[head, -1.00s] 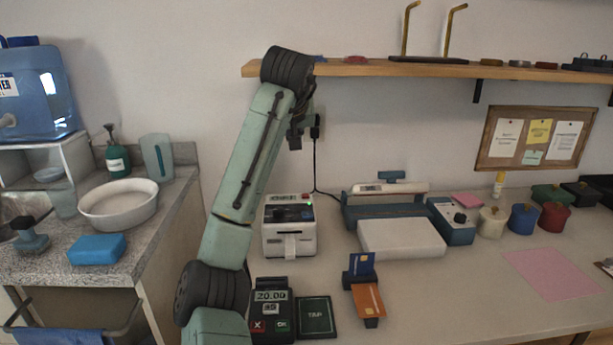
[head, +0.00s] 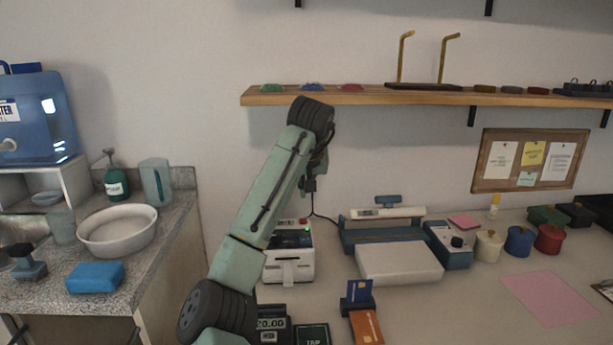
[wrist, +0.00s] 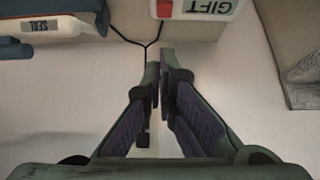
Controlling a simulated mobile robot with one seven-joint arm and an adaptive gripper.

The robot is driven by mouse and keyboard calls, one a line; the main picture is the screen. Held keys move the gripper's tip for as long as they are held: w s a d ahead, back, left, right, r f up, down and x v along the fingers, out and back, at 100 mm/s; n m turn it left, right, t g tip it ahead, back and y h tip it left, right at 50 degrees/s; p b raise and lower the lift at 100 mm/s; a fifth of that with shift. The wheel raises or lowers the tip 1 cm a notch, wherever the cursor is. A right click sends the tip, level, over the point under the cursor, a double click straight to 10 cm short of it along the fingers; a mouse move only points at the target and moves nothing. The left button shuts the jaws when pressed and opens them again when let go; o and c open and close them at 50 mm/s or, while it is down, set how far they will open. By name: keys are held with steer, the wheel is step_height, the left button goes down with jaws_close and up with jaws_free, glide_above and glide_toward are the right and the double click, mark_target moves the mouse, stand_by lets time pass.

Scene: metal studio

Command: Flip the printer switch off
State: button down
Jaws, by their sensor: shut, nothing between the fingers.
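The printer (head: 289,268) is a small white box with a dark top, a small green light and a paper slip at its front. It stands on the bench behind my arm, which hides part of its left side. I cannot tell whether the red piece is the switch, or which way the switch is set. My gripper (wrist: 161,58) is shut and empty, above and apart from the printer. It is small and partly hidden in the head view (head: 309,186).
A black cord (wrist: 148,42) runs by the wall to the printer. A blue and white sealer (head: 400,260) stands to the right. A card reader (head: 271,329) and card stand (head: 361,312) are in front. A wooden shelf (head: 370,98) hangs above.

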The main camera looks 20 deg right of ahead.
mark_target(305, 221)
steer(key=p+x, duration=0.1)
steer(key=x, duration=0.2)
steer(key=shift+w+f, duration=0.2)
steer(key=shift+f, duration=0.1)
step_height(305, 221, down, 3)
steer(key=shift+s+f, duration=0.15)
steer(key=shift+f, duration=0.05)
steer(key=shift+s+f+p, duration=0.1)
steer(key=shift+f+p, duration=0.2)
steer(key=shift+f, duration=0.1)
